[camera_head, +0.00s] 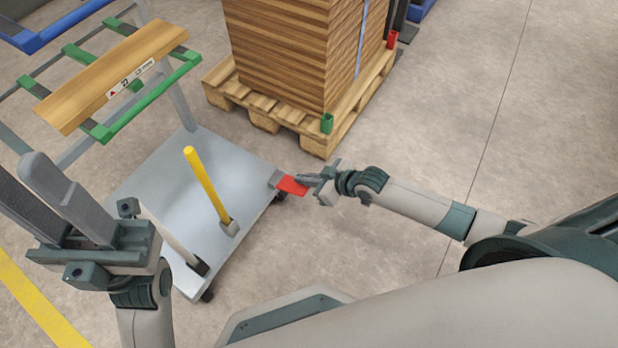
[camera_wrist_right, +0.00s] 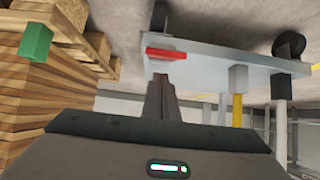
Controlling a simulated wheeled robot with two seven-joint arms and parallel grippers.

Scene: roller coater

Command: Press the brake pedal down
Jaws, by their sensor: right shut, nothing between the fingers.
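The red brake pedal (camera_head: 292,186) sticks out from the right corner of the grey cart's platform, close to the floor. In the right wrist view the pedal (camera_wrist_right: 165,54) shows as a red bar just beyond my fingertips. My right gripper (camera_head: 312,181) is shut and empty, its fingers at the pedal's right end; I cannot tell whether they touch it. The shut fingers also show in the wrist view (camera_wrist_right: 162,88). My left gripper (camera_head: 22,172) is open and empty, raised at the left, with a gap between its fingers.
The cart platform (camera_head: 150,170) carries a yellow post (camera_head: 207,188) and a pale post. A wooden plank (camera_head: 110,75) lies on the green-padded rack (camera_head: 150,98). A pallet (camera_head: 320,145) with stacked boards stands behind the pedal. The floor (camera_head: 450,110) at right is clear.

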